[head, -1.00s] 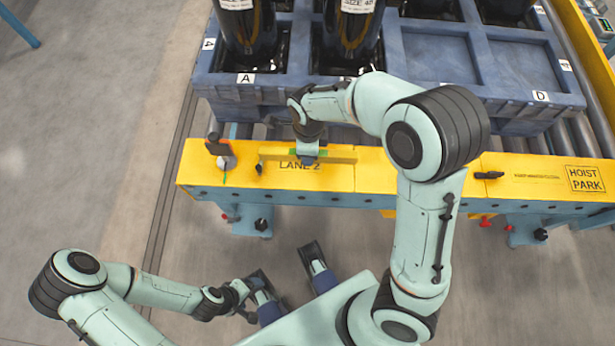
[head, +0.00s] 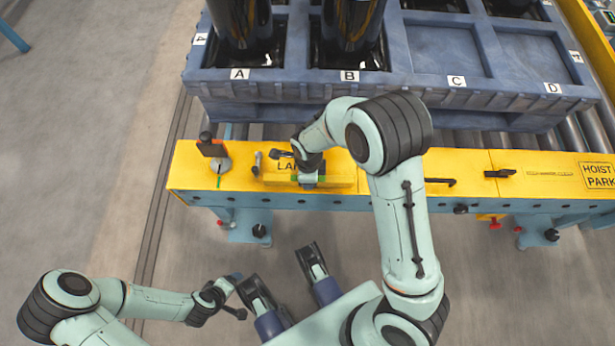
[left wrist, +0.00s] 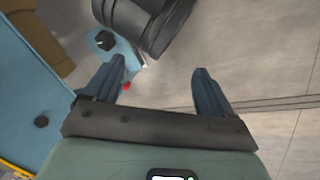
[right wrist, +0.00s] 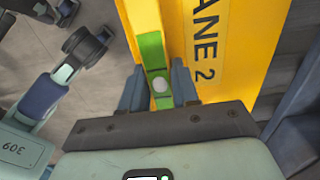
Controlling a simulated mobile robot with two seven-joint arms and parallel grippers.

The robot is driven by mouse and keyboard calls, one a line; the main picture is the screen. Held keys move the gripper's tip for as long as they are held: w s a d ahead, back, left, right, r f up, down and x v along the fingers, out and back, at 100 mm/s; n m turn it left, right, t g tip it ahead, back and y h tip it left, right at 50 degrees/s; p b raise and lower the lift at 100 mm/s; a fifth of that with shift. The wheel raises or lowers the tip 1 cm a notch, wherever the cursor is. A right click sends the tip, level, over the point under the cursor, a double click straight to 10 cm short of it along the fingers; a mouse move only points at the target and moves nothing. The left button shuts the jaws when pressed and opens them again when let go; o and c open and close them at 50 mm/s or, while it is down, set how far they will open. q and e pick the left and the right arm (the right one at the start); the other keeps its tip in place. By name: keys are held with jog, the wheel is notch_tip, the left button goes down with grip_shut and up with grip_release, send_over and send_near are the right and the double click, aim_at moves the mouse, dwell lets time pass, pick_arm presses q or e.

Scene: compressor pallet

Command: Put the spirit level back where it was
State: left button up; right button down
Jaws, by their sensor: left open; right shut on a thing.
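The spirit level is a yellow bar (head: 340,183) with a green section, lying lengthwise along the yellow beam (head: 410,170) at the LANE 2 lettering in the head view. My right gripper (head: 309,180) is shut on its middle. In the right wrist view the level (right wrist: 146,20) runs up from between the fingertips (right wrist: 159,88), beside the "LANE 2" print. I cannot tell whether it touches the beam. My left gripper (head: 236,296) is low at the left, away from the beam. In the left wrist view its fingers (left wrist: 160,90) are apart and empty.
A blue pallet (head: 455,82) with labelled bays and black cylinders stands behind the beam on rollers. A dark-handled fitting (head: 214,153) stands on the beam's left end. Black handles (head: 500,173) lie further right.

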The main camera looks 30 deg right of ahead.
jog(key=shift+r, duration=0.1)
jog(key=c, duration=0.8)
grip_release()
jog(key=shift+c, duration=0.2)
pick_arm(q)
jog(key=s+d+r+g+h+p, duration=0.1)
jog(key=s+d+r+g+p, duration=0.1)
jog(key=s, duration=0.5)
notch_tip(320, 180, up, 4)
jog(key=d+p, duration=0.1)
jog(key=p, duration=0.1)
jog(key=shift+d+f+m+p, duration=0.15)
jog(key=shift+d+m+p, duration=0.05)
jog(key=shift+m+p, duration=0.15)
pick_arm(e)
notch_tip(320, 180, up, 12)
pick_arm(q)
jog(key=shift+s, duration=0.1)
pick_arm(e)
jog(key=shift+s, duration=0.1)
